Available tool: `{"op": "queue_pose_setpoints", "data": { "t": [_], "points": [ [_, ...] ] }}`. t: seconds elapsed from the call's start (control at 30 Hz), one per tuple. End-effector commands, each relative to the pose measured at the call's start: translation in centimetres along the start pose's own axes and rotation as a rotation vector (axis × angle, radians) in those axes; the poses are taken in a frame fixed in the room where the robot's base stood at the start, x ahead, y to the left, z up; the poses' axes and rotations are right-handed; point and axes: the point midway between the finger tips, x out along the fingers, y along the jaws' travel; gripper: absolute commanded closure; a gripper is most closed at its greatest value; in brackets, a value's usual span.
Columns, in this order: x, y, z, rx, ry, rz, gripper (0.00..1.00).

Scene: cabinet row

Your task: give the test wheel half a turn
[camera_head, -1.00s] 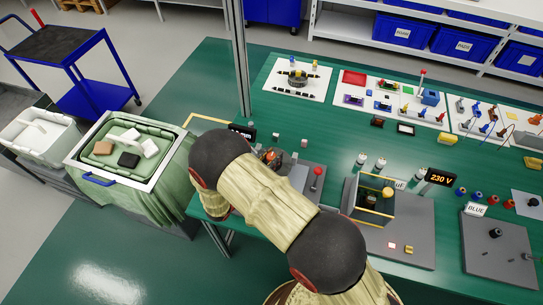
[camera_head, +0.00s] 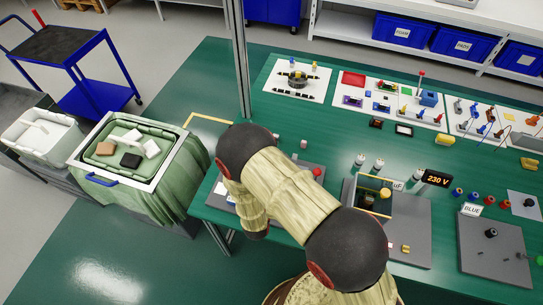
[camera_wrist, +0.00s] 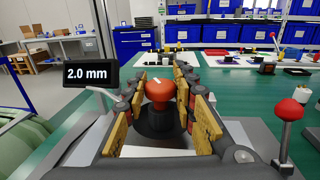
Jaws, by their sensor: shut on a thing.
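In the wrist view a round red knob with a white mark (camera_wrist: 158,90) stands on a dark round base; it looks like the test wheel. My gripper (camera_wrist: 159,80) has its wood-coloured finger pads on both sides of the knob and is shut on it. A black display reading "2.0 mm" (camera_wrist: 91,74) stands to the left of the knob. In the head view my own arm hides the gripper and the knob.
A lever with a red ball (camera_wrist: 289,109) stands right of the knob; the ball also shows in the head view (camera_head: 317,172). A yellow-framed box (camera_head: 374,193) and a "230 V" display (camera_head: 437,178) stand farther right. A green-draped bin (camera_head: 150,190) stands left.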

Motion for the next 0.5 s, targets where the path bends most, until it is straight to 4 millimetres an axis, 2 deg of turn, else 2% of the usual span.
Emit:
{"op": "queue_pose_setpoints", "data": {
  "t": [0.2,0.5],
  "points": [
    [0.09,-0.25,0.08,-0.001,-0.001,0.141,0.98],
    [0.09,-0.11,0.03,-0.001,-0.001,0.261,0.98]
  ]
}}
